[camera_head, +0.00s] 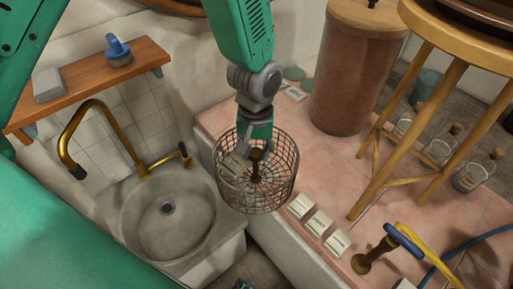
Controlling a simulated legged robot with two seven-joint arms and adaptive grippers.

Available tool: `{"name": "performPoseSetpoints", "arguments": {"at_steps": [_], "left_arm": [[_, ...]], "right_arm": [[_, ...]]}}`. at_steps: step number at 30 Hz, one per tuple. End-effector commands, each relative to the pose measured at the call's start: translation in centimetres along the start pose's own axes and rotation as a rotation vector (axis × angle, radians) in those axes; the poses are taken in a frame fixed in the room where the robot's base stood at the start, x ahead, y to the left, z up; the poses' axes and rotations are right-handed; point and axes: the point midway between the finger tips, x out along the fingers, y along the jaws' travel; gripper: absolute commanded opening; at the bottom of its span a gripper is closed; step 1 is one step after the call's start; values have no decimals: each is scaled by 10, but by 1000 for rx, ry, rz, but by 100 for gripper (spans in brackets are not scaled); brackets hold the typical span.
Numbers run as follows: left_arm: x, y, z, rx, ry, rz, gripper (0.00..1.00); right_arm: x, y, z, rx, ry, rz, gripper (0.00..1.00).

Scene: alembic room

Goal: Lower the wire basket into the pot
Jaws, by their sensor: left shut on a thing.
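The round wire basket (258,196) hangs below my left gripper (252,154), in front of the pink tiled ledge and to the right of the sink. My left gripper points down into the basket's open top and is shut on its dark central handle (254,170); the exact contact is partly hidden by the fingers. The basket looks roughly upright and empty. I cannot tell for sure which vessel is the pot. A tall brown cylinder (350,85) with a wooden lid stands behind, and part of a dark copper vessel (460,14) shows at the top right. My right gripper is not in view.
A stone sink (168,222) with a brass tap (95,105) is at the left, below a wooden shelf (95,80). A wooden stool (450,70), glass jars (440,148), pale blocks (319,222) and a blue-handled valve (385,250) with hoses occupy the right side.

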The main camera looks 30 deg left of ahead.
Motion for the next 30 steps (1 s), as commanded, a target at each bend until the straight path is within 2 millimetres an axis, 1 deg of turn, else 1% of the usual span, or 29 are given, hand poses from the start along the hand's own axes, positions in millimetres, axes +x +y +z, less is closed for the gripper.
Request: {"name": "performPoseSetpoints", "arguments": {"at_steps": [3,30], "left_arm": [[-4,2,6,2,0,0,0],[-17,13,46,1,1,0,0]], "right_arm": [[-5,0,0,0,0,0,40],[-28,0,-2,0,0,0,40]]}}
